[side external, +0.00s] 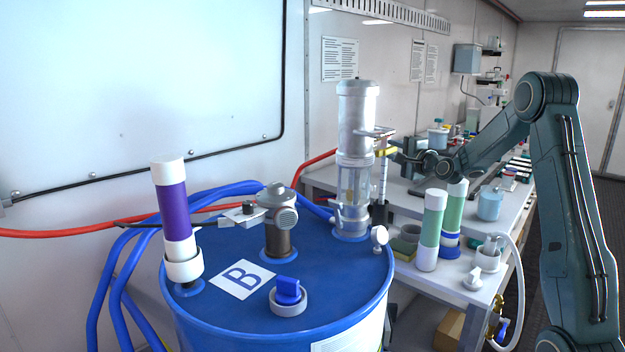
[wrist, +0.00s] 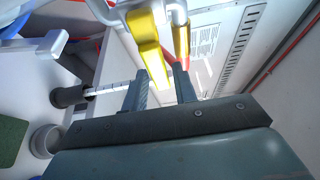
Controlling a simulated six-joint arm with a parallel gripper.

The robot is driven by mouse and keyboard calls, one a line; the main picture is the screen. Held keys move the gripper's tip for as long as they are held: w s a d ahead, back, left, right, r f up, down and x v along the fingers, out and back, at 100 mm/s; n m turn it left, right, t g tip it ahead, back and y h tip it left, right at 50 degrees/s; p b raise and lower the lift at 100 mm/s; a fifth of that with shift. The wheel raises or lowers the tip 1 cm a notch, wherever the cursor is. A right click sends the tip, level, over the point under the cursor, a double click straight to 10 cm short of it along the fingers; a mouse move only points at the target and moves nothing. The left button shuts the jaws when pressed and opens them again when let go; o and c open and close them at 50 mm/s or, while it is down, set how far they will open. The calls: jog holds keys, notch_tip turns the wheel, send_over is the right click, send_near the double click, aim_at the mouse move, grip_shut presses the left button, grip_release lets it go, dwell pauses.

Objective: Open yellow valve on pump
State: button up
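The pump is a clear cylinder assembly (side external: 356,160) standing on the blue drum. Its yellow valve (side external: 386,152) shows as a small yellow piece at the pump's right side. In the wrist view the yellow valve handle (wrist: 147,45) reaches down from the upper middle toward my fingers. My gripper (side external: 398,150) is right beside the valve in the side view. In the wrist view my gripper (wrist: 162,84) has its two dark fingers apart, with the handle's lower end between or just beyond them. Whether a finger touches the handle I cannot tell.
The blue drum (side external: 330,285) carries a purple tube (side external: 173,210), a grey fitting (side external: 280,215) and a blue cap (side external: 288,291). A graduated tube (side external: 382,183) hangs beside the pump. Green-and-white cylinders (side external: 431,228) stand on the bench below my arm. Red and blue hoses run along the wall.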

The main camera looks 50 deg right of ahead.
grip_shut()
jog(key=shift+f+m, duration=0.15)
jog(key=shift+m, duration=0.15)
jog(key=a+f+m+g+y, duration=0.3)
jog(key=a+f+m+y, duration=0.2)
jog(key=m, duration=0.8)
jog(key=shift+a+y, duration=0.2)
jog(key=shift+y, duration=0.8)
